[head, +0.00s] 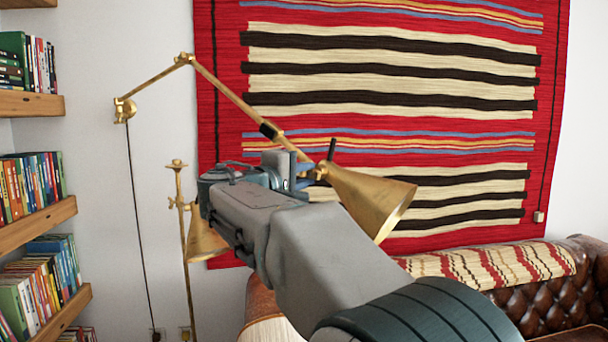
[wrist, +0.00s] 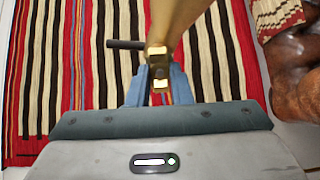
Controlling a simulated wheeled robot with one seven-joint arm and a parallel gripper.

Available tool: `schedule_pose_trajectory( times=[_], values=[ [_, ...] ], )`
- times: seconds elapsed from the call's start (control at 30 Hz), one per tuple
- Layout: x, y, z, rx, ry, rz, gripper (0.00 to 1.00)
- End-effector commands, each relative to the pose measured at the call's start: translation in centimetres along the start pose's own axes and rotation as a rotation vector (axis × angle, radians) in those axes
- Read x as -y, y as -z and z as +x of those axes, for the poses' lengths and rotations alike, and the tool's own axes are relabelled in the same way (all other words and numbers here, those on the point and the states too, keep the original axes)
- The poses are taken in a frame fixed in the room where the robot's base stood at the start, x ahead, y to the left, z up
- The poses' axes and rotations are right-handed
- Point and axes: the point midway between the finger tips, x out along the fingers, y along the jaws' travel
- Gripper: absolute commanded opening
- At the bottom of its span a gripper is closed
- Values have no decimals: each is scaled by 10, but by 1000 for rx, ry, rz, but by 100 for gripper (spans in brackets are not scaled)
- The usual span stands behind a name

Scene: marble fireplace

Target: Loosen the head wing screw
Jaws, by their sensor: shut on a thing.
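The brass wall lamp has a cone-shaped head (head: 372,200) at the end of its jointed arm (head: 225,90), tilted down to the right. My gripper (head: 304,172) is at the narrow neck of the lamp head, coming from below and in front. In the wrist view its two blue fingers (wrist: 158,80) are shut on a small brass piece, the head wing screw (wrist: 160,85), at the joint under the lamp. The fingers and my wrist hide most of the screw. A black rod (wrist: 124,44) sticks out to the left beside the joint.
A red striped rug (head: 400,75) hangs on the wall close behind the lamp. A brass floor lamp (head: 205,240) stands at the lower left. A brown leather sofa (head: 560,285) is at the lower right. Book shelves (head: 40,230) line the left side.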

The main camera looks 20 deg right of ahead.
Motion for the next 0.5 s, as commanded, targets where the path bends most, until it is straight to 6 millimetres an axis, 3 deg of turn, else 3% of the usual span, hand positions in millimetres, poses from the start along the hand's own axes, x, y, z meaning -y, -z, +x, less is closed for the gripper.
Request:
schedule_pose_trajectory(
  times=[0.5],
  values=[
    [0,0,0,-1,-1,-42,0]
  ],
)
